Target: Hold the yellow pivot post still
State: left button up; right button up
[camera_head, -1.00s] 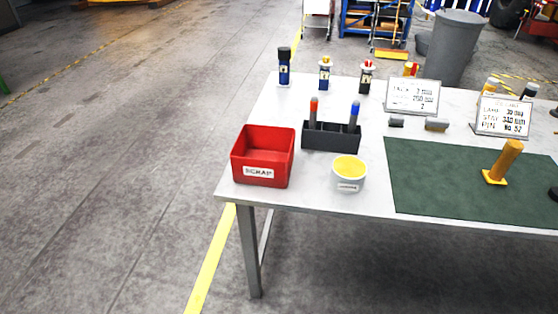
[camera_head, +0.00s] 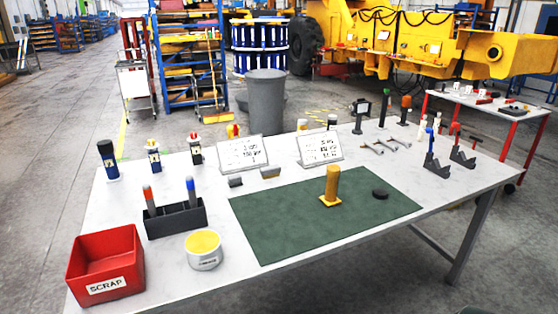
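The yellow pivot post (camera_head: 332,186) stands upright on its square yellow foot on the green mat (camera_head: 270,228). A dark round disc (camera_head: 380,194) lies on the mat to its right. Nothing touches the post. Neither of my grippers shows in the head view.
The white table (camera_head: 210,276) carries a red SCRAP bin (camera_head: 105,266), a tub with yellow contents (camera_head: 204,250), a marker holder (camera_head: 175,220), bottles and two sign cards (camera_head: 242,153). Blue and dark stands (camera_head: 435,160) are at the right. The mat's front is clear.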

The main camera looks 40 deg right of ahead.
aim_at(330, 200)
jog(key=z, duration=1.65)
